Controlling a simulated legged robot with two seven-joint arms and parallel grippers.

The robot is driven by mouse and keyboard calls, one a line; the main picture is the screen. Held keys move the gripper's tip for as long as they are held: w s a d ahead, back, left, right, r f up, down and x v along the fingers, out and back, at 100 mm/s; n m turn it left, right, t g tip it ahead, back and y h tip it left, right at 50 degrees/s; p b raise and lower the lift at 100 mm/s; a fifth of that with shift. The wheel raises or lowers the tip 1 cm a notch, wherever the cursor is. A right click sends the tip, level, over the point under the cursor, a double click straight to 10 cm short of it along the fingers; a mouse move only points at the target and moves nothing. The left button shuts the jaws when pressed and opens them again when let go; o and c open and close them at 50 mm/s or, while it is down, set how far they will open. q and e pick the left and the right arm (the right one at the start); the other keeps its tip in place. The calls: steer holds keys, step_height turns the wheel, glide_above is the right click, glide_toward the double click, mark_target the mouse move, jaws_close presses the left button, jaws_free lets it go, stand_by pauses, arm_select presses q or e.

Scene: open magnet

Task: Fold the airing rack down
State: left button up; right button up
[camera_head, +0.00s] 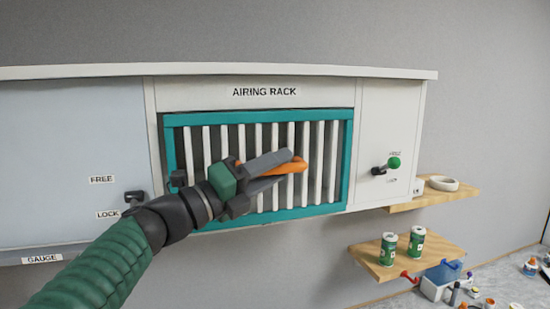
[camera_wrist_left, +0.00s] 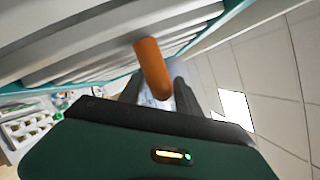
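The airing rack (camera_head: 347,158) is a teal frame with white upright bars, set in the white cabinet under the "AIRING RACK" label. It stands upright, about flush with the cabinet front. In the left wrist view its white bars (camera_wrist_left: 100,62) run across the top. An orange handle (camera_head: 299,167) sits at the middle of the rack. It also shows as an orange cylinder in the left wrist view (camera_wrist_left: 152,68). My left gripper (camera_head: 287,166) reaches in from the left, with its fingers on either side of the handle. Whether they press on it is unclear. My right gripper is out of view.
A dark latch (camera_head: 134,197) sits by the FREE and LOCK labels on the left panel (camera_head: 70,150). The right panel has a dark knob (camera_head: 379,170) and a green button (camera_head: 394,163). Wooden shelves (camera_head: 450,250) with green cans (camera_head: 388,249) stand out at lower right.

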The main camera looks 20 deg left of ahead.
arm_select(q)
steer(key=shift+s+a, duration=0.1)
steer(key=shift+s, duration=0.2)
steer(key=shift+w+d+f, duration=0.2)
steer(key=shift+w+d, duration=0.05)
steer(key=shift+w, duration=0.5)
steer(key=c, duration=0.7)
steer(key=shift+s, duration=0.1)
jaws_close()
steer(key=shift+s+d, duration=0.15)
steer(key=shift+s, duration=0.05)
steer(key=shift+w, duration=0.1)
